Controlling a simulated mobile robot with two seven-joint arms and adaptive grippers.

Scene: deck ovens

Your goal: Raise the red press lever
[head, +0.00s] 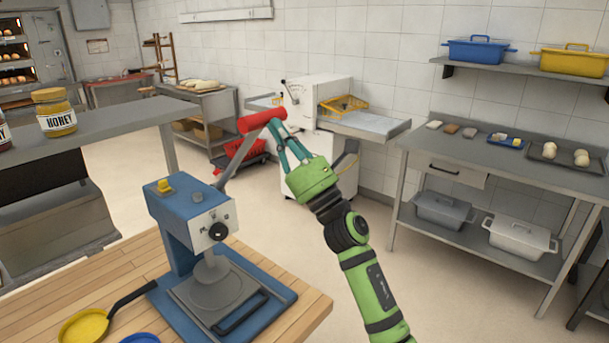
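The blue press (178,217) stands on the wooden table at the lower left, with a white front plate, a black knob and a round grey plate low down. Its lever is a grey bar that slants up and right to a red handle (256,122). My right gripper (275,127) reaches the handle's right part from below right. Its teal fingertips are at the handle and partly overlap it; I cannot tell if they are closed on it. My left gripper is not in view.
A yellow pan (84,328) lies left of the press on the wooden table (60,285). A honey jar (55,112) stands on the grey shelf behind it. A white machine (315,95) and a steel table (470,145) are farther back. Open floor lies between.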

